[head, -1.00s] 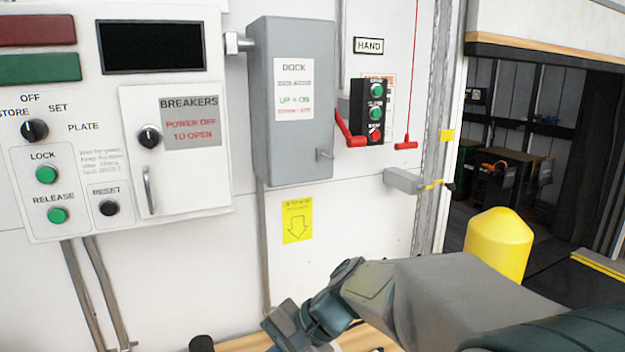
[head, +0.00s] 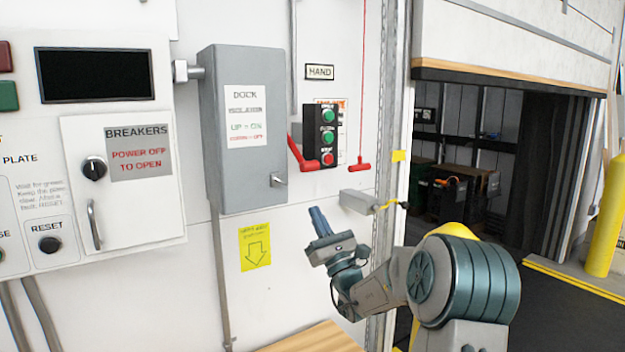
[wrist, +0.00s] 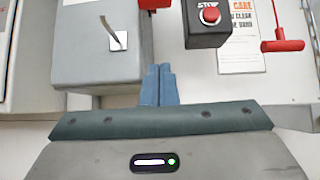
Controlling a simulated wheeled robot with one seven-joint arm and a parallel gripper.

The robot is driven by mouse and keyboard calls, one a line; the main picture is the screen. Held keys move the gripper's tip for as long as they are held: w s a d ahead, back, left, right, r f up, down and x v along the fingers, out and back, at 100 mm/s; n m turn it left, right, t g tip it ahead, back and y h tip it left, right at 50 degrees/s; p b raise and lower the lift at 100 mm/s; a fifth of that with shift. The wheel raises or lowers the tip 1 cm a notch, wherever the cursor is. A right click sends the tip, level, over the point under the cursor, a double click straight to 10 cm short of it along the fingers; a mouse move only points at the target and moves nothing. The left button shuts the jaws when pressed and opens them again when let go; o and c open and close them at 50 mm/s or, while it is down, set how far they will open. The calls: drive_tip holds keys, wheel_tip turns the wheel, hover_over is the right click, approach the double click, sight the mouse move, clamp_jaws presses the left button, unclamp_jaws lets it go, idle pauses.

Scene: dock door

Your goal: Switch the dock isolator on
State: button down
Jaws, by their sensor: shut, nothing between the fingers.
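The dock isolator is a grey wall box (head: 245,170) with a label (head: 245,115) reading UP = ON. Its red lever (head: 301,154) is on the box's right side and slants down, with its grip at the lower end. The end of the red lever (wrist: 155,4) also shows at the top edge of the wrist view, with the rest cut off. My gripper (head: 319,221) points up, below and slightly right of the lever grip, apart from it. Its blue fingers (wrist: 159,84) are together and empty in the wrist view, below the box's lower right edge.
A button station (head: 327,138) sits right of the lever. A red pull handle (head: 360,167) hangs on a cord beside it. A metal latch (head: 278,180) sticks out from the box front. A grey bracket (head: 358,201) juts out near the door track.

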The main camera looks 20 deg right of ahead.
drive_tip(key=shift+d+m+h, duration=0.3)
drive_tip(key=shift+d+h, duration=0.05)
drive_tip(key=shift+h, duration=0.05)
drive_tip(key=w+r+p, duration=0.3)
drive_tip(key=r+p, duration=0.1)
drive_tip(key=r, duration=0.4)
drive_tip(key=shift+w+a+r, duration=0.35)
drive_tip(key=shift+a, duration=0.1)
drive_tip(key=shift+s, duration=0.1)
drive_tip(key=shift+d, duration=0.1)
